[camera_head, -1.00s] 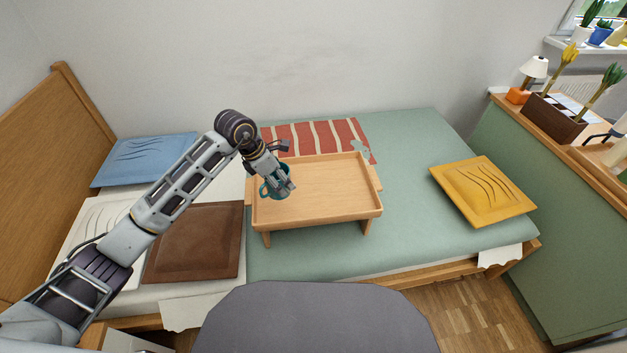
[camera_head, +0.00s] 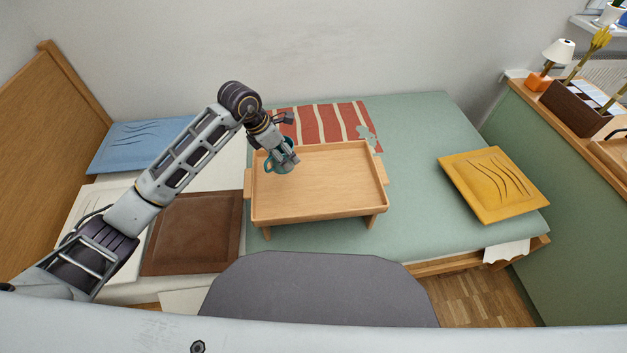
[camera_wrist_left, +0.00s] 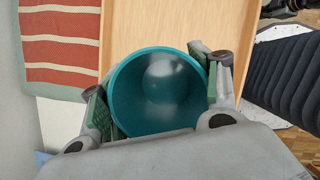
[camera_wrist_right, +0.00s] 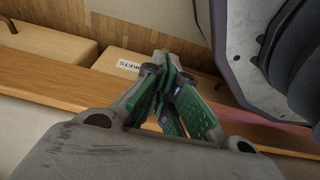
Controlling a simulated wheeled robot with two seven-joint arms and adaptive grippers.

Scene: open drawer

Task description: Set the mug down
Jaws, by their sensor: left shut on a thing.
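The teal mug (camera_head: 271,165) is at the left back part of the wooden bed tray (camera_head: 320,200), largely hidden by my left gripper (camera_head: 284,160) in the head view. In the left wrist view I look into the empty mug (camera_wrist_left: 158,90), with the green finger pads of my left gripper (camera_wrist_left: 157,96) on either side of it. It is shut on the mug. I cannot tell whether the mug's base touches the tray. My right gripper (camera_wrist_right: 172,85) shows only in its wrist view, empty, its fingertips together.
The tray stands on a green bed (camera_head: 415,140). Around it are a striped red cloth (camera_head: 325,124), a brown cushion (camera_head: 195,232) and a yellow cushion (camera_head: 492,184). A grey rounded surface (camera_head: 315,295) is in front. The tray's middle and right are bare.

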